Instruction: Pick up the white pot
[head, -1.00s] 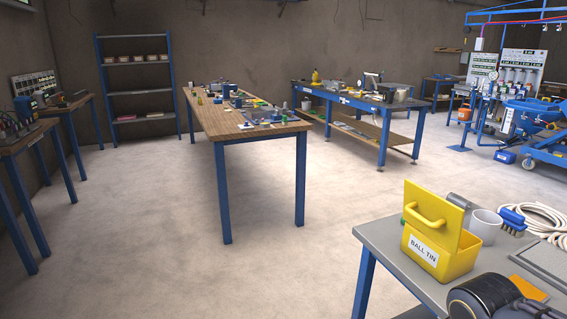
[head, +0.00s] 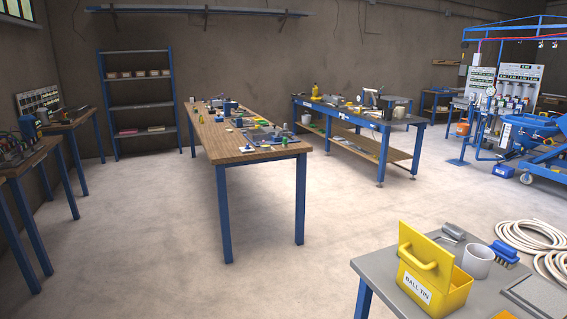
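A white, open-topped round pot (head: 478,262) stands upright on the grey table (head: 376,262) at the lower right. It is just right of the yellow box labelled BALL TIN (head: 452,297), whose lid is raised. Neither of my grippers is in view.
A wooden-topped table (head: 235,145) stands mid-room. Open floor (head: 160,235) lies at front left.

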